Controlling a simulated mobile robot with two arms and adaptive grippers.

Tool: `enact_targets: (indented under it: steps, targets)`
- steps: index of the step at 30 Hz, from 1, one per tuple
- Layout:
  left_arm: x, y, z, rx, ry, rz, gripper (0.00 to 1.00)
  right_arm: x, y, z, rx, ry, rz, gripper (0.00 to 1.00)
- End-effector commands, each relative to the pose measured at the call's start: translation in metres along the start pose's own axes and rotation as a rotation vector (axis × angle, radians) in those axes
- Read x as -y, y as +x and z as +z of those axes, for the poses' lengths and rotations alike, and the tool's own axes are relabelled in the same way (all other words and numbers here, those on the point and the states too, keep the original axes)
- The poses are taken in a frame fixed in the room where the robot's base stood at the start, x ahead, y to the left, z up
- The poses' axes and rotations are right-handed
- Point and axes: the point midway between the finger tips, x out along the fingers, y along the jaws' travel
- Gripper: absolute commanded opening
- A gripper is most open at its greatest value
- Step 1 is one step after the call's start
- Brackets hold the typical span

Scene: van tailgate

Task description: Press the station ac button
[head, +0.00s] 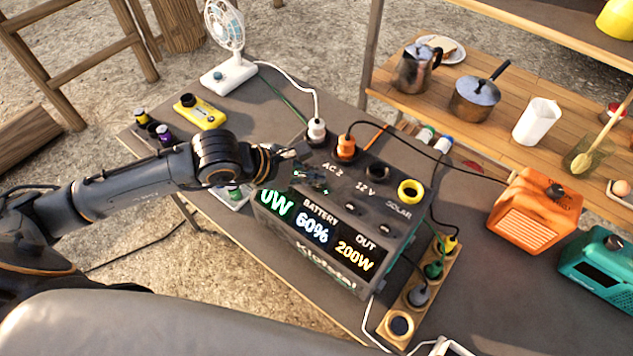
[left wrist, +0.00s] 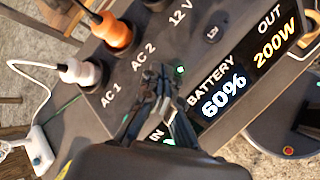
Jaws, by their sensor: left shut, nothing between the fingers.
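The power station (head: 330,225) is a dark box on the table. Its front display reads battery 60% and out 200W; it also shows in the left wrist view (left wrist: 215,60). A white plug (head: 316,130) sits in the AC 1 socket and an orange plug (head: 346,146) in AC 2. My left gripper (head: 318,184) is shut and empty over the near left part of the station's top. In the left wrist view its fingertips (left wrist: 163,75) are beside a small green-lit button (left wrist: 180,70). I cannot tell whether they touch it. My right gripper is out of view.
A white fan (head: 224,40) and a yellow device (head: 200,112) stand at the back left. An orange radio (head: 530,212) and a teal one (head: 600,265) are at right. A wooden socket strip (head: 452,262) and cables lie beside the station.

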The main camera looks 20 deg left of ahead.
Motion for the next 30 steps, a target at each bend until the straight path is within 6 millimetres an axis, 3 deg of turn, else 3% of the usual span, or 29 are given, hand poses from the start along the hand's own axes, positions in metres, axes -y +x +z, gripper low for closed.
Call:
enact_targets:
  steps: [8, 24, 30]
  targets:
    - [-0.003, -0.004, 0.003, 0.000, 0.000, 0.001, 0.00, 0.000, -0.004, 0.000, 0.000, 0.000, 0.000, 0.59]
    - [-0.030, -0.041, 0.030, 0.001, 0.000, 0.001, 0.00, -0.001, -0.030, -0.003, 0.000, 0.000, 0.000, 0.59]
    - [-0.030, -0.042, 0.030, -0.001, -0.001, 0.000, 0.00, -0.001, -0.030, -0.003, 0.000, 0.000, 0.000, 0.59]
